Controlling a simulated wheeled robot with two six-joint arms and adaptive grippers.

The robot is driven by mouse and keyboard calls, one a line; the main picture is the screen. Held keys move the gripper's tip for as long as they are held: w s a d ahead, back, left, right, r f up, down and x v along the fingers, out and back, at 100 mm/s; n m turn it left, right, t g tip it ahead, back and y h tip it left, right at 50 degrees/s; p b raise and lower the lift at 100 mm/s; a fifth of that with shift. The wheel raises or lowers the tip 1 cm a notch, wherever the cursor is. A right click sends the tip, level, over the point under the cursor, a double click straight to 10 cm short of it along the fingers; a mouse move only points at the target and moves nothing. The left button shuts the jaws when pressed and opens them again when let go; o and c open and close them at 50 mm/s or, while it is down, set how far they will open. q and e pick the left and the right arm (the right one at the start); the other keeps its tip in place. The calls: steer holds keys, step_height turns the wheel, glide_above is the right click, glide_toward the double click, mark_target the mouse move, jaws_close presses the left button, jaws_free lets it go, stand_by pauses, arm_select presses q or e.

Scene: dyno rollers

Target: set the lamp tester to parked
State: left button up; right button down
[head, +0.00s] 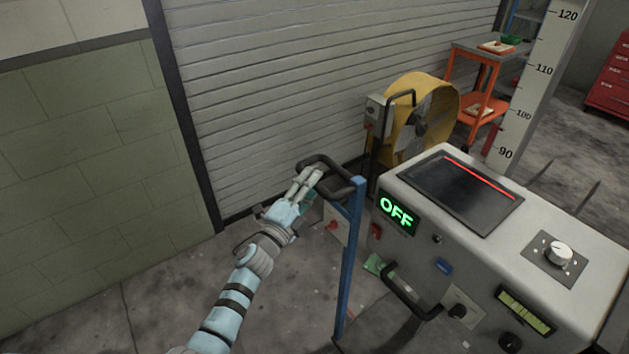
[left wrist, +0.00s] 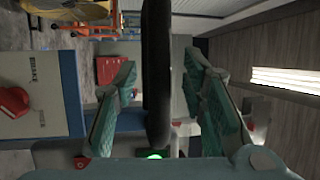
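A pale grey console (head: 560,215), which looks like the lamp tester, stands at the right of the head view. It has a dark screen (head: 460,190) with a red line, a lit green OFF display (head: 397,215) and a white knob (head: 559,253). A tall scale post (head: 530,90) rises behind it. A black loop handle (head: 342,187) tops a blue post (head: 350,265) left of the console. My left gripper (head: 313,178) is at this handle. In the left wrist view, a black bar (left wrist: 157,70) lies between the open fingers, with gaps on both sides. My right gripper is out of view.
A yellow fan (head: 425,115) stands behind the console, with an orange cart (head: 480,85) beyond. A lower black handle (head: 410,295) juts from the console's front. Floor at the left is clear.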

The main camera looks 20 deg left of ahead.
arm_select(q)
steer(key=shift+w+d+r, duration=0.1)
steer(key=shift+w+d, duration=0.05)
steer(key=shift+w, duration=0.55)
steer(key=shift+c, duration=0.4)
jaws_close()
